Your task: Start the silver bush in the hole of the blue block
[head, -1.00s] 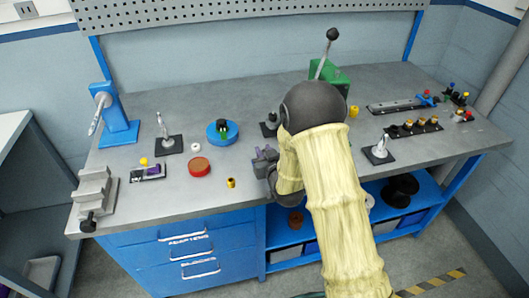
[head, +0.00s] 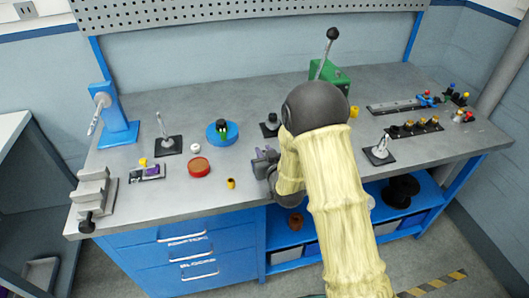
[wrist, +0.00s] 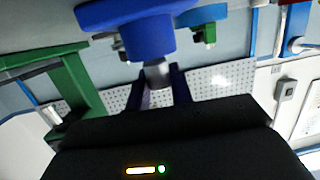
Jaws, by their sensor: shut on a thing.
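The silver bush (wrist: 158,74) is held between the two fingers of my gripper (wrist: 157,88) in the wrist view. My gripper is shut on it. The blue block (wrist: 145,38) is right at the bush's far end, with a wide flange and a narrower round body. The bush's end overlaps the block's edge in the picture; I cannot tell whether it is in the hole, which is hidden. In the head view my gripper (head: 264,163) is low over the bench near its front edge. The bush and block cannot be made out there.
The wrist picture is upside down. A blue disc with a green and black part (head: 222,132), a red round part (head: 199,167) and a small yellow bush (head: 231,183) lie left of my gripper. A green press (head: 330,75) stands behind my arm.

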